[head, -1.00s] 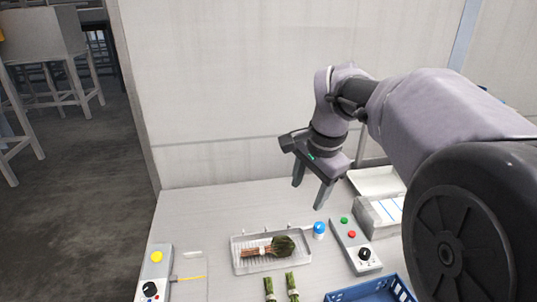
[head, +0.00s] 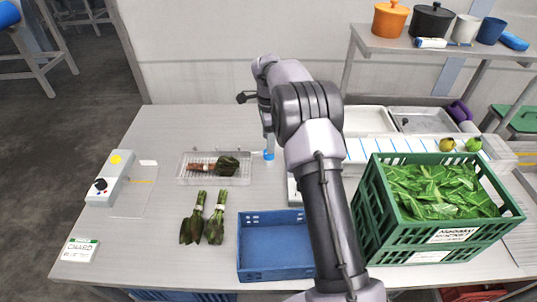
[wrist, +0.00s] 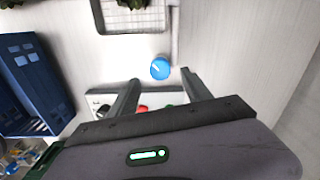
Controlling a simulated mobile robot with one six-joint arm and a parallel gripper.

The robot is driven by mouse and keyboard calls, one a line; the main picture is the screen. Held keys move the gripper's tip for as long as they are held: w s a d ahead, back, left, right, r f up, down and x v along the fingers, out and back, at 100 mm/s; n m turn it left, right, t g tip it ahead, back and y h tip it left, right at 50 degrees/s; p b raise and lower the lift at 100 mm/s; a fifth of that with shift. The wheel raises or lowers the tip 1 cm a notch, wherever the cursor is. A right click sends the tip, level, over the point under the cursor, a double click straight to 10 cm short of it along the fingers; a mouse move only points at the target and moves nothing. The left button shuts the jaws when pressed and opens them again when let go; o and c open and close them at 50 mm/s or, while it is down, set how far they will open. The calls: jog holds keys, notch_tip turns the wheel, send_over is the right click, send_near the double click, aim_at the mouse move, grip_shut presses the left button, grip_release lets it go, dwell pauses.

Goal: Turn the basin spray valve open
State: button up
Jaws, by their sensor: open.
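The spray valve shows as a round blue knob (head: 268,155) at the right end of the wire-rimmed basin (head: 183,170). In the wrist view the blue knob (wrist: 160,67) lies ahead, between the lines of my two fingers. My gripper (wrist: 159,78) is open and empty, its fingers pointing down toward the knob. I cannot tell the exact height gap, and no contact is visible. In the head view my arm hides most of the gripper. A tied bundle of greens (head: 228,166) lies in the basin.
A control box with a red button (wrist: 141,108) and green button sits under my fingers. A blue crate (head: 270,250) and green crate of leaves (head: 450,235) stand nearer. Two greens bundles (head: 215,225) lie in front of the basin. Another control box (head: 108,180) stands left.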

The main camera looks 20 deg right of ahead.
notch_tip(320, 180, down, 5)
jog(key=shift+r+b, duration=0.15)
jog(key=shift+b, duration=0.35)
grip_shut()
